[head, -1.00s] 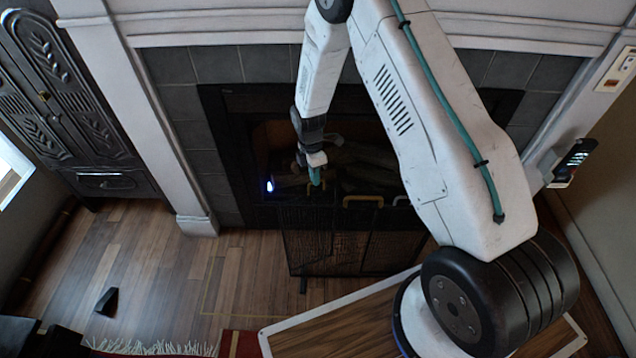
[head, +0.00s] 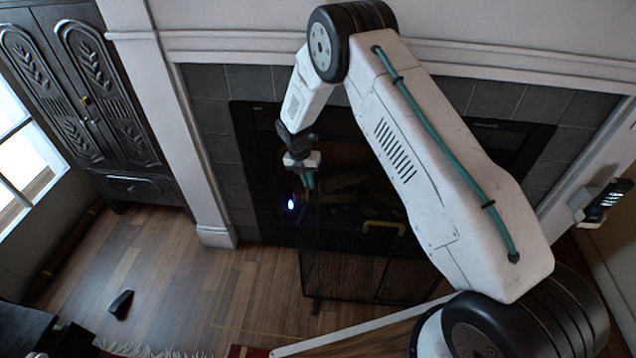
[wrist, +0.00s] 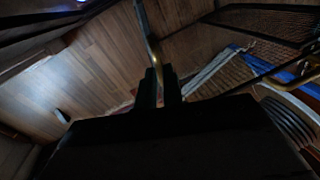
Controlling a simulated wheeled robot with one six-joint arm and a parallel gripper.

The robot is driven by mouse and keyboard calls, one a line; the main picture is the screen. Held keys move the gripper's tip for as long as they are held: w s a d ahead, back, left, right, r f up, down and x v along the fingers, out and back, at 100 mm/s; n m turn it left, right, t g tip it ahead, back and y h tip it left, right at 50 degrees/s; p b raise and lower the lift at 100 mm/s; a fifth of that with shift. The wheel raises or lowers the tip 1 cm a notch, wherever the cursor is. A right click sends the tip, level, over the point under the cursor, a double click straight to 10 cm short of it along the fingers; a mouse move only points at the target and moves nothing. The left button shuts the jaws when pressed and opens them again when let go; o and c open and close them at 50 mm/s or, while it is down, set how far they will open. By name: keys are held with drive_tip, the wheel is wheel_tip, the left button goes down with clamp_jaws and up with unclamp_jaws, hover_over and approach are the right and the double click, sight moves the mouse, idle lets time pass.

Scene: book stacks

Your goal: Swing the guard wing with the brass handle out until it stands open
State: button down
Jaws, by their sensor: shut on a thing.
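The black mesh fire guard (head: 340,265) stands on the floor before the fireplace. A brass handle (head: 384,226) shows on top of its right part, apart from my gripper; a brass handle also shows at the right of the wrist view (wrist: 292,80). My gripper (head: 309,184) is at the guard's upper left corner. In the wrist view my gripper (wrist: 163,80) is shut on a thin upright edge with a brass tint (wrist: 151,42), apparently the wing's handle. The wing looks nearly edge-on, and the fingers hide the grip.
The dark fireplace opening (head: 262,150) lies behind the guard, with a small blue-white light (head: 291,204) at its left. Wooden floor (head: 180,270) left of the guard is mostly clear, except for a small black wedge (head: 121,304). A dark cabinet (head: 110,110) stands far left.

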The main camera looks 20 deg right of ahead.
drive_tip(key=w+a+n+t, duration=0.1)
drive_tip(key=a+n, duration=0.6)
drive_tip(key=a, duration=0.1)
drive_tip(key=shift+w, duration=0.35)
drive_tip(key=shift+a, duration=0.1)
drive_tip(key=c, duration=1.5)
unclamp_jaws()
drive_tip(key=shift+r, duration=0.1)
drive_tip(key=r, duration=0.2)
drive_tip(key=a+r, duration=0.1)
drive_tip(key=r, duration=0.4)
drive_tip(key=shift+a+r, duration=0.25)
drive_tip(key=shift+s, duration=0.15)
